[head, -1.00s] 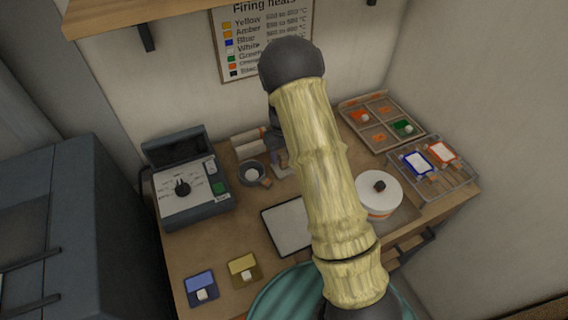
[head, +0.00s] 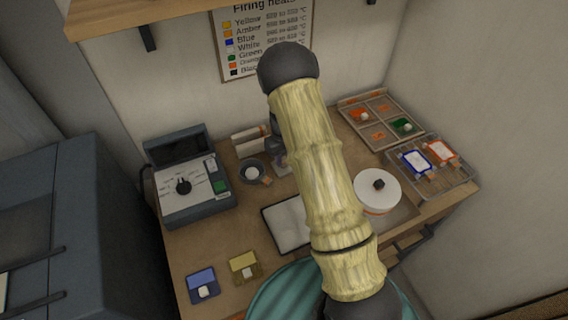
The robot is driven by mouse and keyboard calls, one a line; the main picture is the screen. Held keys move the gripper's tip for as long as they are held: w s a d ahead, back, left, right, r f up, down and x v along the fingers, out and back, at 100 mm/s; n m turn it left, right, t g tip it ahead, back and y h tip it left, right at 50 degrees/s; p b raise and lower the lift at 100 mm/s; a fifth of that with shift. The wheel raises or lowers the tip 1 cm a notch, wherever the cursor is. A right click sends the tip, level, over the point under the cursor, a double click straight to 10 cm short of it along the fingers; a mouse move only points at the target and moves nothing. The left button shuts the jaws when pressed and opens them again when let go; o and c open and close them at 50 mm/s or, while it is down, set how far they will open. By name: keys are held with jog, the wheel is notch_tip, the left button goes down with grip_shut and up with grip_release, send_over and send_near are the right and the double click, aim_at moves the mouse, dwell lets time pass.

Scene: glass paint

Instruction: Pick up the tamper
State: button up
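No object can be clearly told as the tamper. A white round drum (head: 377,194) with a dark knob on top and an orange band stands right of my arm; I cannot tell whether it or its knob is the tamper. A dark round dish (head: 254,172) with a white piece and an orange-tan piece sits left of my arm. A grey shape partly behind my arm, right of the dish, may be my gripper or a tool. My arm hides the middle of the bench, and my gripper's fingers cannot be made out.
The wooden bench (head: 225,240) holds a grey control box (head: 190,185) at left and a white sheet (head: 288,224) in the middle. Blue (head: 202,283) and yellow (head: 243,265) tiles lie in front.

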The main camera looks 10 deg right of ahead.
jog(key=shift+r, duration=0.1)
grip_shut()
jog(key=shift+r, duration=0.2)
notch_tip(320, 180, up, 10)
jog(key=b, duration=0.2)
jog(key=shift+f+b, duration=0.25)
jog(key=shift+b, duration=0.1)
jog(key=shift+o, duration=1.6)
grip_release()
jog(key=c, duration=0.3)
jog(key=shift+c, duration=0.2)
jog(key=shift+d+f, duration=0.1)
jog(key=shift+d, duration=0.05)
